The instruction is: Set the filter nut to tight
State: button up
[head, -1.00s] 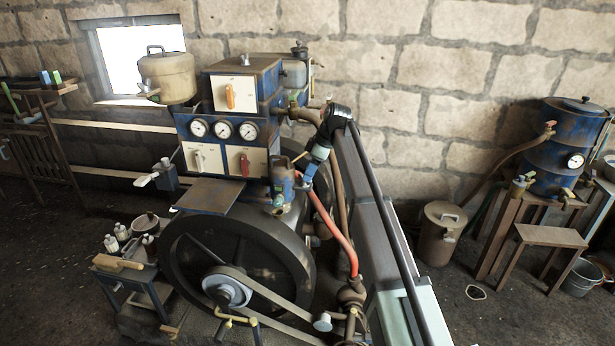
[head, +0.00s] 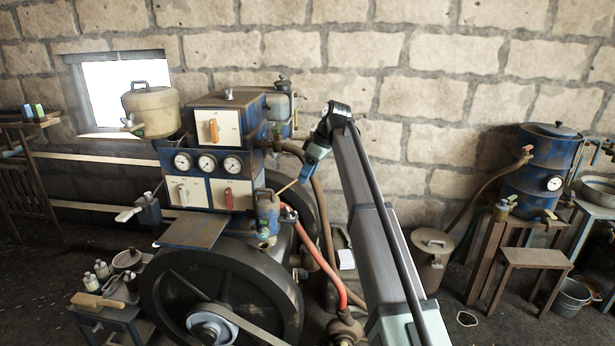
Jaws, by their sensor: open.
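The blue filter canister (head: 268,218) stands upright at the right front of the engine, beside the flywheel. A thin tan rod (head: 288,186) slants up to the right from its top. I cannot tell whether this rod is the filter nut's handle, and the nut itself is too small to make out. My gripper (head: 305,177) is open, above and to the right of the canister, close to the rod's upper end. I cannot tell whether it touches the rod. The fingers are small and partly hidden by the wrist.
A red hose (head: 318,258) runs down from beside the canister. A large dark flywheel (head: 160,300) stands in front. A panel with gauges (head: 207,163) and levers is to the left. A blue drum (head: 540,175) and wooden stool (head: 535,257) stand at the right.

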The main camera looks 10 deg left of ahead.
jog(key=s+d+f+m+h, duration=0.1)
jog(key=s+d+f+m, duration=0.3)
jog(key=f, duration=0.7)
jog(key=s+d+f+m+t+h, duration=0.1)
jog(key=s+d+f+m, duration=0.3)
jog(key=f, duration=0.8)
jog(key=s+d+f+m+h, duration=0.1)
jog(key=s+d+f+m, duration=0.3)
jog(key=f, duration=0.7)
jog(key=shift+s+d+f+t, duration=0.2)
jog(key=shift+s+d+t, duration=0.2)
jog(key=shift+s, duration=0.15)
